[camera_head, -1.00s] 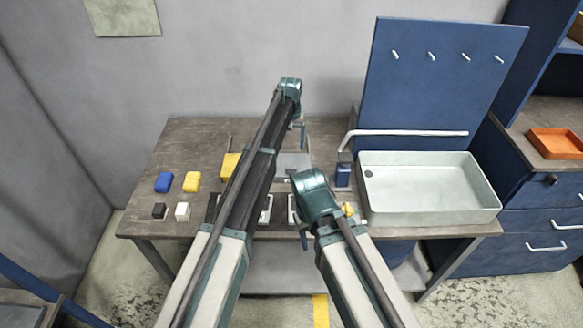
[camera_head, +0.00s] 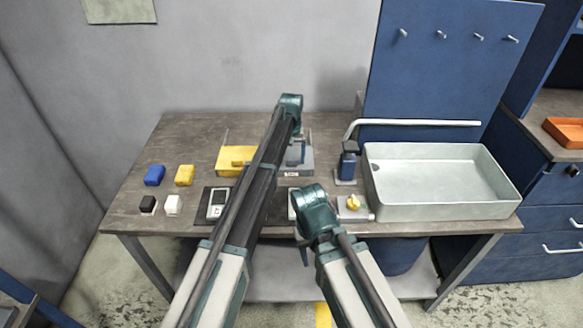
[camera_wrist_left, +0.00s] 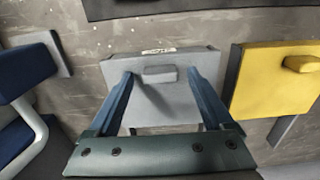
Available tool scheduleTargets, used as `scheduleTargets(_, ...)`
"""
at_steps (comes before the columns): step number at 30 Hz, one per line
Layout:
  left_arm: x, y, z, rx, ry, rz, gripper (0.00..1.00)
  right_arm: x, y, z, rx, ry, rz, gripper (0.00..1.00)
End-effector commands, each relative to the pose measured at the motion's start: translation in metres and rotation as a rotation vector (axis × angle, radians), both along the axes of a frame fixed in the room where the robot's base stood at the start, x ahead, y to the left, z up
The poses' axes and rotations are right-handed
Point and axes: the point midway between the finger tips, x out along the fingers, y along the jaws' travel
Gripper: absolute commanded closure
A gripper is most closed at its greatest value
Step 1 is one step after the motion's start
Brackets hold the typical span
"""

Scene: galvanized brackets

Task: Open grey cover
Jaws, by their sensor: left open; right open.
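The grey cover (camera_wrist_left: 145,108) fills the middle of the left wrist view. It looks flat and closed, with a small grey handle (camera_wrist_left: 160,74) near its labelled edge. In the head view the grey cover (camera_head: 306,158) is partly hidden behind my left arm. My left gripper (camera_head: 299,148) is open above it. In the left wrist view the blue fingers of that gripper (camera_wrist_left: 160,88) stand on either side of the handle, apart from it; I cannot tell their height over the cover. My right gripper (camera_head: 305,252) is open, low at the table's front edge, and holds nothing.
A yellow cover (camera_head: 236,156) lies left of the grey one; it also shows in the left wrist view (camera_wrist_left: 280,80). A dark blue bottle-like thing (camera_head: 347,163) and a pale sink tray (camera_head: 440,180) stand right. Blue (camera_head: 154,175) and yellow (camera_head: 184,175) blocks lie left.

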Motion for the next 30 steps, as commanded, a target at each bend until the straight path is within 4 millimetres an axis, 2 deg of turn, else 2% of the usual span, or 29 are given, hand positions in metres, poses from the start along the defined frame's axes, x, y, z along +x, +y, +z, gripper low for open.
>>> scheduleTargets(1,0.0000,0.0000,-0.0088,0.000,0.000,0.000,0.15,0.0000,0.0000,-0.0088,0.000,0.000,0.000,0.50)
scheduleTargets(3,0.0000,0.0000,-0.0113,0.000,0.000,0.000,0.15,0.0000,0.0000,-0.0113,0.000,0.000,0.000,0.50)
scheduleTargets(12,0.0000,0.0000,-0.0107,0.000,0.000,0.000,0.15,0.0000,0.0000,-0.0107,0.000,0.000,0.000,0.50)
scheduleTargets(14,0.0000,0.0001,-0.0107,0.000,0.000,0.000,0.24,0.0000,0.0000,-0.0107,0.000,0.000,0.000,0.50)
scheduleTargets(26,0.0000,0.0000,-0.0108,0.000,0.000,0.000,0.96,0.0000,0.0000,-0.0108,0.000,0.000,0.000,0.50)
scheduleTargets(27,0.0000,0.0000,-0.0108,0.000,0.000,0.000,1.00,0.0000,0.0000,-0.0108,0.000,0.000,0.000,0.50)
scheduleTargets(30,-0.0001,0.0001,-0.0108,0.000,0.000,0.000,1.00,0.0000,0.0000,-0.0108,0.000,0.000,0.000,0.50)
